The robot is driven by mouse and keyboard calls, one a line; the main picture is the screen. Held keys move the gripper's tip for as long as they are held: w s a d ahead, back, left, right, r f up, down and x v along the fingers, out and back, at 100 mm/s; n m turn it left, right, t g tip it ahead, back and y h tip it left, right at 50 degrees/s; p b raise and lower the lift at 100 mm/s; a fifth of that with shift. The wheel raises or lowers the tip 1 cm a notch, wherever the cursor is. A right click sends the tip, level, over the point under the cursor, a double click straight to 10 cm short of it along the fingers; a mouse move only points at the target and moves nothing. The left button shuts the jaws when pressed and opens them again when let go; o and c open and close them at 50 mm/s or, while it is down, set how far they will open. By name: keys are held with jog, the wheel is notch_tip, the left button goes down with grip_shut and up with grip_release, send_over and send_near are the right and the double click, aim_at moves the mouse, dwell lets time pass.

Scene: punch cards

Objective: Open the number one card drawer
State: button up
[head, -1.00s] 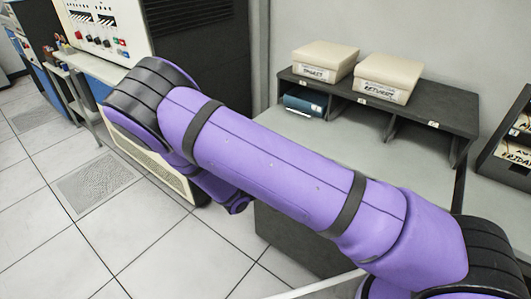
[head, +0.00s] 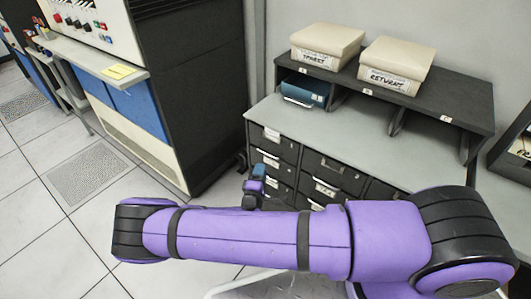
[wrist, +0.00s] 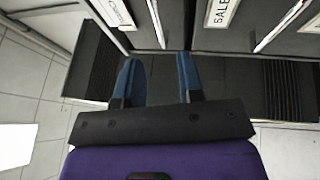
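A dark cabinet of drawers (head: 276,145) with white labels and pale handles stands under the grey desk. The labels are too small to read in the head view, so I cannot tell which is the number one drawer. In the wrist view, a drawer label (wrist: 222,12) reads "SALE" and another label (wrist: 118,12) is cut off at the top left. My gripper (wrist: 160,80) is open and empty, its two blue fingers apart and pointing towards the drawer fronts. In the head view my gripper (head: 259,170) is in front of the left drawers, partly covering them. My arm hides the lower drawers.
Two lidded cream boxes (head: 327,39) stand on the dark shelf unit (head: 440,105) on the desk, with a blue binder (head: 305,90) in its left slot. A computer console (head: 190,90) stands left of the desk. Tiled floor (head: 45,220) at the left is clear.

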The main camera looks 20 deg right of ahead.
aim_at(266, 153)
jog(key=x, duration=0.8)
jog(key=shift+w+d, duration=0.15)
jog(key=shift+w, duration=0.15)
grip_shut()
